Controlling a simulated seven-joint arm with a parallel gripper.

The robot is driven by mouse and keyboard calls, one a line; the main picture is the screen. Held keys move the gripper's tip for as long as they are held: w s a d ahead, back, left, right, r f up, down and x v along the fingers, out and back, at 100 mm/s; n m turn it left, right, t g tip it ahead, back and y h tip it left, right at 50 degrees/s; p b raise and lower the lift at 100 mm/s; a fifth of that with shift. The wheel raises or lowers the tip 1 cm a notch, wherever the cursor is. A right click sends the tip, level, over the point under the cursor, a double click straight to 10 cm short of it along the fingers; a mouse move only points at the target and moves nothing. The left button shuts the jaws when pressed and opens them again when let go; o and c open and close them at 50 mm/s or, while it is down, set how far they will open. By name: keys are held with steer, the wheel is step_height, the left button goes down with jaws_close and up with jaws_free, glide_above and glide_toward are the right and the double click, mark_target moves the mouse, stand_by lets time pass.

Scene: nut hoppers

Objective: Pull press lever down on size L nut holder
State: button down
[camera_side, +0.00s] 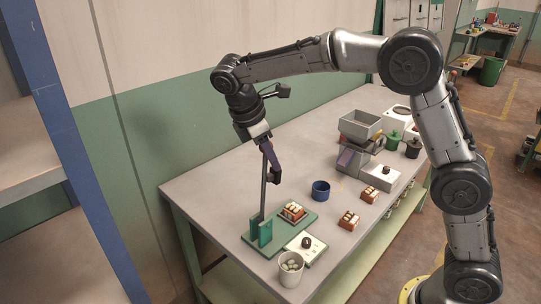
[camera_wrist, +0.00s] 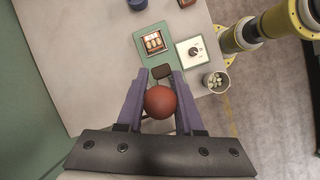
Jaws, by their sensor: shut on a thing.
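The press lever (camera_side: 263,189) is a dark rod standing nearly upright from a green bracket (camera_side: 264,233) on a green base plate (camera_side: 303,221), at the near end of the table. Its reddish-brown ball knob (camera_wrist: 160,101) shows in the wrist view, between the purple fingers. My gripper (camera_side: 274,180) is at the top of the lever, and in the wrist view my gripper (camera_wrist: 161,74) is shut on the knob. I cannot read a size mark.
A white panel with a black knob (camera_side: 305,250) lies beside the base plate. A pale cup of nuts (camera_side: 291,270) stands near the table's front edge.

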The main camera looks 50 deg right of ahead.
steer(key=shift+d+y, duration=0.3)
steer(key=shift+d, duration=0.2)
steer(key=d+f+y, duration=1)
steer(key=f, duration=0.1)
steer(key=d+f+y, duration=0.4)
steer(key=d+f, duration=0.1)
steer(key=f, duration=0.1)
steer(key=shift+f+n+y, duration=0.25)
steer(key=shift+n+y, duration=0.05)
steer(key=shift+y, duration=0.1)
steer(key=shift+f, duration=0.35)
steer(key=shift+a+f, duration=0.2)
steer(key=shift+f, duration=0.95)
